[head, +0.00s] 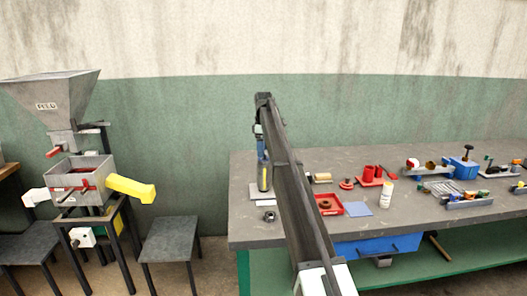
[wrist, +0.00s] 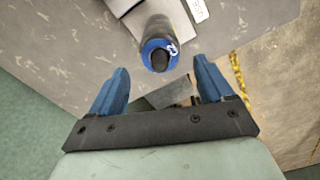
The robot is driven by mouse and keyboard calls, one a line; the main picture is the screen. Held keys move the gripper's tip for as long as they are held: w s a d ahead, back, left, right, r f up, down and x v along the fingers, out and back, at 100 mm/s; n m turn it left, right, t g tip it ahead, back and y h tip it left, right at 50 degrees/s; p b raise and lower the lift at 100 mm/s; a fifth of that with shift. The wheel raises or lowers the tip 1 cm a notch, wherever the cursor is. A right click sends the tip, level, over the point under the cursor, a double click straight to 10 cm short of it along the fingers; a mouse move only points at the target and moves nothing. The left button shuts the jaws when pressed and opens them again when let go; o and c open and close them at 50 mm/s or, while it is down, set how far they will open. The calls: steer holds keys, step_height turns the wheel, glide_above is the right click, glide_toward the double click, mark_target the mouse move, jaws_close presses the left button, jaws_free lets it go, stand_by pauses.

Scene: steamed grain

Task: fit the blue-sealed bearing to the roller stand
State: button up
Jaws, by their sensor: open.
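My gripper (wrist: 162,85) has its two blue fingers spread, with nothing held between them. Ahead of the fingertips in the wrist view is a dark cylinder with a blue ring (wrist: 148,48) around a dark centre. The ring may be the blue-sealed bearing, but I cannot tell for sure. In the head view a dark upright thing with a yellow band (head: 264,178) stands on the left part of the bench, below the end of my arm; it may be the same cylinder. A small dark ring (head: 269,216) lies near the bench's front-left. I cannot identify the roller stand with certainty.
The grey bench (head: 400,218) carries a red tray (head: 340,209), a blue mat (head: 360,209), a white bottle (head: 386,195), red cylinders (head: 373,172) and a blue block (head: 461,168). A hopper machine (head: 50,105) stands left of the bench. My arm hides part of the bench.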

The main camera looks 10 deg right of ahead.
step_height(320, 180, up, 12)
steer(key=shift+r, duration=0.15)
stand_by(0.3)
